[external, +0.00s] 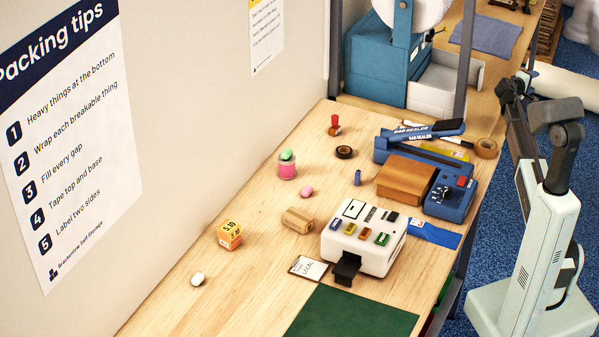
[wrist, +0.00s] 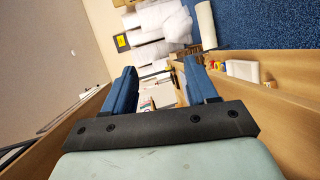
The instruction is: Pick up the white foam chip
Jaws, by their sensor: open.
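The white foam chip (external: 198,279) is a small rounded white piece lying on the wooden table, at the lower left in the external view. It stands apart from everything else. I cannot make it out in the wrist view. My gripper (wrist: 160,75) shows in the wrist view with two blue fingers spread apart and nothing between them. In the external view my arm is at the far right beside the table, far from the chip, and the gripper's fingers cannot be made out there.
An orange numbered block (external: 229,235), a wooden block (external: 297,220) and a pink foam chip (external: 306,192) lie nearby. A white label machine (external: 362,239), blue sealer (external: 449,199) and green mat (external: 350,315) stand rightward. Table around the white chip is clear.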

